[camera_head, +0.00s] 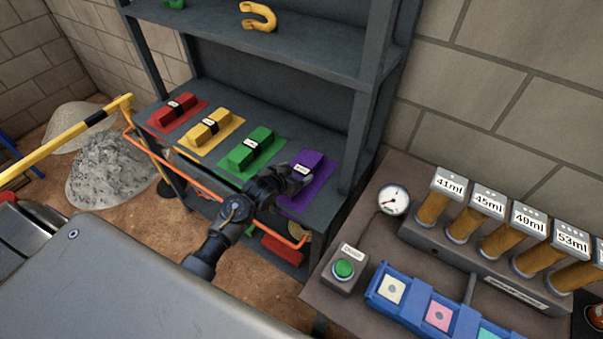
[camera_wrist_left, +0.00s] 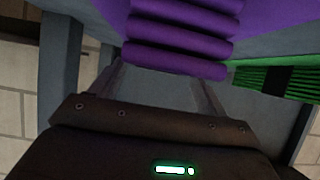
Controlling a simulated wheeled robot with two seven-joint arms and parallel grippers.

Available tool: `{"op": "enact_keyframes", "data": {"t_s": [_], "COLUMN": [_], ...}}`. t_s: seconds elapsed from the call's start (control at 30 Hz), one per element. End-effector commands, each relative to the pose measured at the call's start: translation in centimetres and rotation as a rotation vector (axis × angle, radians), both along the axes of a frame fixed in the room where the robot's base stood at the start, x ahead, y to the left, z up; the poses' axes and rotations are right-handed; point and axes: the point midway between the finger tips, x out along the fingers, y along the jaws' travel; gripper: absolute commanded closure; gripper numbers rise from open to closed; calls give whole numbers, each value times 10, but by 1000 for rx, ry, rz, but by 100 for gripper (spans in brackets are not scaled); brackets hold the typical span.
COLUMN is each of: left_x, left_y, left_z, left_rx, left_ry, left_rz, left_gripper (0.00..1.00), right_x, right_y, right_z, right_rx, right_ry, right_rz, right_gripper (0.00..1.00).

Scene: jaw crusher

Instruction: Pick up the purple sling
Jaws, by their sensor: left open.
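The purple sling (camera_head: 308,168) is a folded bundle with a white label, on a purple mat (camera_head: 318,192) at the right end of the grey shelf. My left gripper (camera_head: 302,174) reaches in from the left and is right at the near side of the sling. In the left wrist view the sling's stacked purple folds (camera_wrist_left: 178,45) fill the upper middle. The open fingers of my left gripper (camera_wrist_left: 168,75) stand apart at the lowest folds. I cannot tell whether they touch it. My right gripper is not in view.
The green (camera_head: 250,151), yellow (camera_head: 209,129) and red (camera_head: 173,110) slings lie on mats to the left. A shelf upright (camera_head: 368,100) stands right of the purple mat. An orange rail (camera_head: 190,184) runs along the shelf front. A bench (camera_head: 345,300) with a green button (camera_head: 344,268) stands at right.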

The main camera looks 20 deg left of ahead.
Motion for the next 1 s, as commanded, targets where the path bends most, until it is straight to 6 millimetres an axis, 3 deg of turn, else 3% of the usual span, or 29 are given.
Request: {"op": "enact_keyframes", "data": {"t_s": [0.2,0.57,1.0], "left_x": [25,31,31], "left_y": [-6,-6,-6], "left_z": [-11,-15,-15], "left_rx": [-1,1,0], "left_ry": [1,0,0], "left_rz": [0,0,0], "left_gripper": [25,25,82], "right_x": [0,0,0], "right_y": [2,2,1], "right_z": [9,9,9], "right_rx": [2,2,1], "right_ry": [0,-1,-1], "right_rz": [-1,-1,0], "right_gripper": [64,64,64]}}
